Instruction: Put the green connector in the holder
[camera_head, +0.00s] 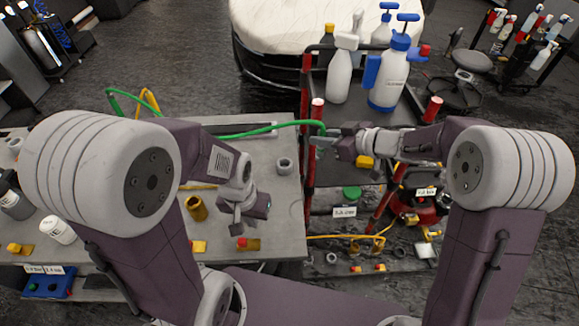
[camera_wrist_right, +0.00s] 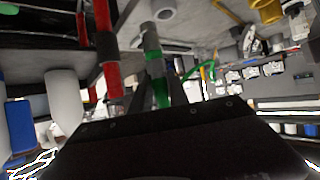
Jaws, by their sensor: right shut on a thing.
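The green hose (camera_head: 262,129) runs across the grey table to my right gripper (camera_head: 322,142), beyond the table's right edge beside the red cart post. That gripper is shut on the green connector, a grey tube with a green part, which shows between the fingers in the right wrist view (camera_wrist_right: 160,92). A grey ring-shaped piece, possibly the holder (camera_head: 285,166), stands on the table left of and below this gripper; a grey ring also shows in the right wrist view (camera_wrist_right: 163,10). My left gripper (camera_head: 236,222) hangs over the table's front right; its jaw gap is unclear.
The cart (camera_head: 309,90) has red posts and carries a white spray bottle (camera_head: 340,75) and a blue-and-white sprayer (camera_head: 390,80). A yellow cup (camera_head: 197,208) stands left of my left gripper. A green lid (camera_head: 352,193) is low on the right. The table's middle looks mostly clear.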

